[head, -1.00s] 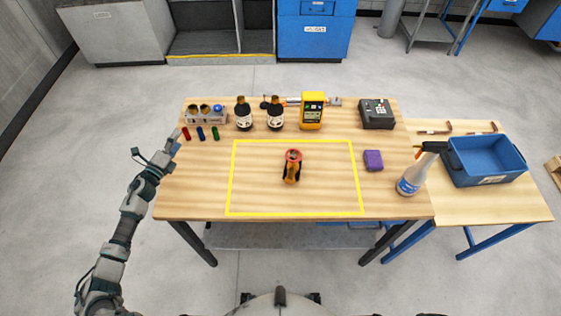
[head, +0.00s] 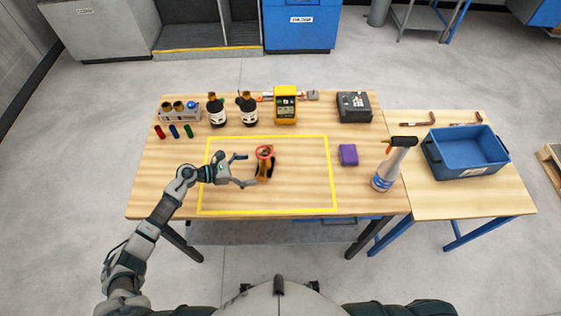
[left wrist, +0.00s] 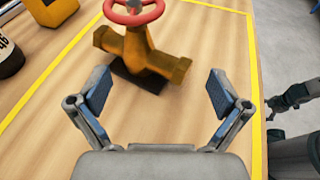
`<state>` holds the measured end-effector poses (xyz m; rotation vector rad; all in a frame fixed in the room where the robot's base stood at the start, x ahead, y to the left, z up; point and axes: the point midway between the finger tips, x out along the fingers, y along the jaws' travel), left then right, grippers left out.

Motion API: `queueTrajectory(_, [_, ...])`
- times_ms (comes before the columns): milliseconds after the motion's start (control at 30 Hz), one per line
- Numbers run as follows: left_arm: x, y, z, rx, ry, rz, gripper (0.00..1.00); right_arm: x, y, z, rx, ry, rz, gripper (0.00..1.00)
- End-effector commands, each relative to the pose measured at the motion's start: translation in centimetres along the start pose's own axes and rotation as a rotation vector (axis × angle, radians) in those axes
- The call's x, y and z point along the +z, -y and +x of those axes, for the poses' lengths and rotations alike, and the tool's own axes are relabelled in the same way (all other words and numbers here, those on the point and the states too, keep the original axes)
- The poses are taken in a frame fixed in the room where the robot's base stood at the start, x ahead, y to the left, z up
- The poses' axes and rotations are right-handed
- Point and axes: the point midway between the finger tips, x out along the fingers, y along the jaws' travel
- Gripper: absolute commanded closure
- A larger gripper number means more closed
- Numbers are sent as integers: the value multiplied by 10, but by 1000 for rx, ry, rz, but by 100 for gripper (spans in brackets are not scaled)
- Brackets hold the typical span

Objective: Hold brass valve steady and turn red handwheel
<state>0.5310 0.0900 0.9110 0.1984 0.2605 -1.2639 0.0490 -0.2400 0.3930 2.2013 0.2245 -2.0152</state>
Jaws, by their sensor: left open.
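The brass valve (head: 264,171) stands inside the yellow taped rectangle on the wooden table, with the red handwheel (head: 264,152) on top. My left gripper (head: 247,170) is open just left of the valve, its fingers pointing at it. In the left wrist view the valve body (left wrist: 140,55) lies ahead of the two spread fingertips (left wrist: 158,92), on a dark base, with nothing between the fingers. The red handwheel (left wrist: 134,12) is partly cut off by the top edge there. My right gripper is not seen in the head view.
Bottles (head: 216,110), a yellow meter (head: 286,105) and a dark box (head: 354,107) stand along the back. A purple block (head: 348,154) and a spray bottle (head: 392,165) are to the right. A blue bin (head: 465,150) sits on the side table. The taped area is otherwise clear.

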Motion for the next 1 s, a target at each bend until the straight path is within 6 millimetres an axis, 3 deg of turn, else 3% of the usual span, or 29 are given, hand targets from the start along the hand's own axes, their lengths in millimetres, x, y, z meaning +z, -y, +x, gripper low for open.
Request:
queueTrajectory(333, [2, 1, 59, 1, -3, -3, 0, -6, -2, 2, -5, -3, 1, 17])
queueTrajectory(500, [0, 2, 80, 1, -6, -1, 0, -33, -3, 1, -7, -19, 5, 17])
queueTrajectory(733, [-1, 0, 92, 2, -3, -4, 0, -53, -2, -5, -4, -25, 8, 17])
queueTrajectory(1000, [0, 0, 93, 3, -2, -4, 0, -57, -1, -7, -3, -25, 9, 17])
